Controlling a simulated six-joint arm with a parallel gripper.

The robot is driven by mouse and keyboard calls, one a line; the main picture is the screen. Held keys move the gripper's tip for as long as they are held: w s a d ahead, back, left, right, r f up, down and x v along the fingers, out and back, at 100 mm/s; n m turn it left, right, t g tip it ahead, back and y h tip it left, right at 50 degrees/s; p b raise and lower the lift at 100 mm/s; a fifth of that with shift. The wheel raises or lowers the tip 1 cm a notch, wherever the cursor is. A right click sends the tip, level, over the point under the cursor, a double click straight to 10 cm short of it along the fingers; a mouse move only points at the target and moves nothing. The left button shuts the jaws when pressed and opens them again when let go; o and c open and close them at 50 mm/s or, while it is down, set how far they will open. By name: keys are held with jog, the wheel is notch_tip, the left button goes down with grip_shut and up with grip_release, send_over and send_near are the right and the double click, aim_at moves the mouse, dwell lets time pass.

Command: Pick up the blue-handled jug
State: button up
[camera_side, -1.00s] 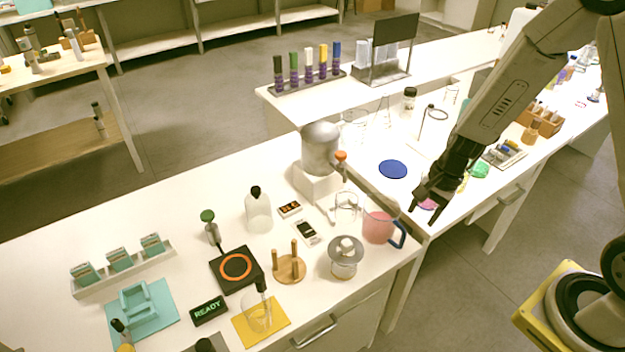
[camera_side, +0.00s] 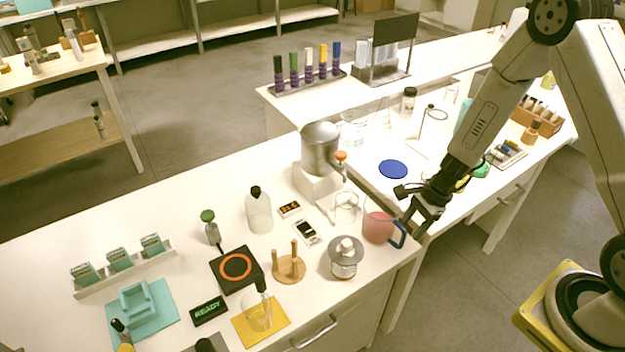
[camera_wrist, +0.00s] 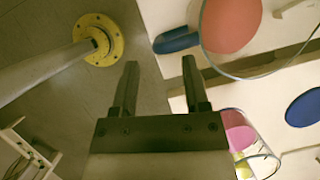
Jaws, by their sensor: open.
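The blue-handled jug (camera_side: 378,228) is clear with a pink filling and stands upright near the front right edge of the near table. Its blue handle (camera_side: 399,236) points right, toward the gripper. My gripper (camera_side: 409,226) is open and empty beside the handle; in the side view it overlaps the handle's edge, and I cannot tell whether they touch. In the wrist view the gripper's fingers (camera_wrist: 160,75) are apart with nothing between them. There the jug (camera_wrist: 231,25) is at the top right, partly cut off, with its handle (camera_wrist: 176,40) just beyond the right fingertip.
A lidded glass jar (camera_side: 345,258) and a small beaker (camera_side: 345,207) stand left of the jug. A grey dispenser (camera_side: 320,150) is behind them. A blue disc (camera_side: 393,169) lies on the table behind the gripper. Floor is open in front of the table edge.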

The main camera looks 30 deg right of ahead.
aim_at(401, 245)
jog(key=shift+a+f, duration=0.15)
jog(key=shift+f, duration=0.15)
jog(key=shift+x, duration=2.55)
grip_shut()
